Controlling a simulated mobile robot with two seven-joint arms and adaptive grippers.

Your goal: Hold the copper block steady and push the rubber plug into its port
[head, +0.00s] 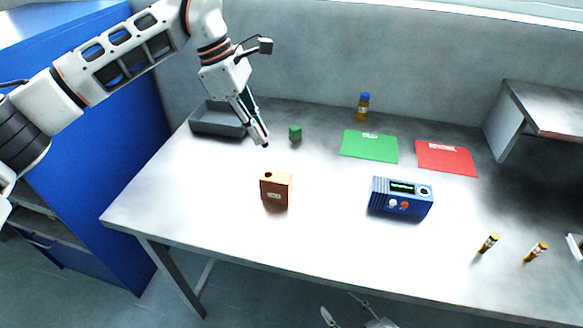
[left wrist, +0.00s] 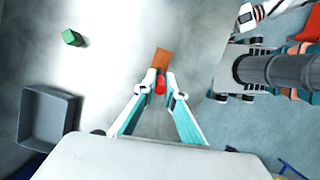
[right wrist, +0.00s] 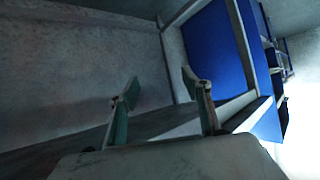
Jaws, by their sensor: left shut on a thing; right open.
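The copper block (head: 275,193) stands upright on the table, left of centre, with a dark round port in its top face. It also shows in the left wrist view (left wrist: 163,60), just beyond my fingertips. My left gripper (head: 264,141) is above the table, behind and above the block, apart from it. It is shut on the red rubber plug (left wrist: 160,85), which shows between the fingertips in the left wrist view; in the head view the plug is not clear. My right gripper (head: 345,309) is open and empty, in front of the table's front edge; its fingers spread apart in the right wrist view (right wrist: 162,98).
A grey tray (head: 213,132) and a green cube (head: 295,132) lie behind the block. A blue device (head: 401,207) stands to its right. The table around the block is clear.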

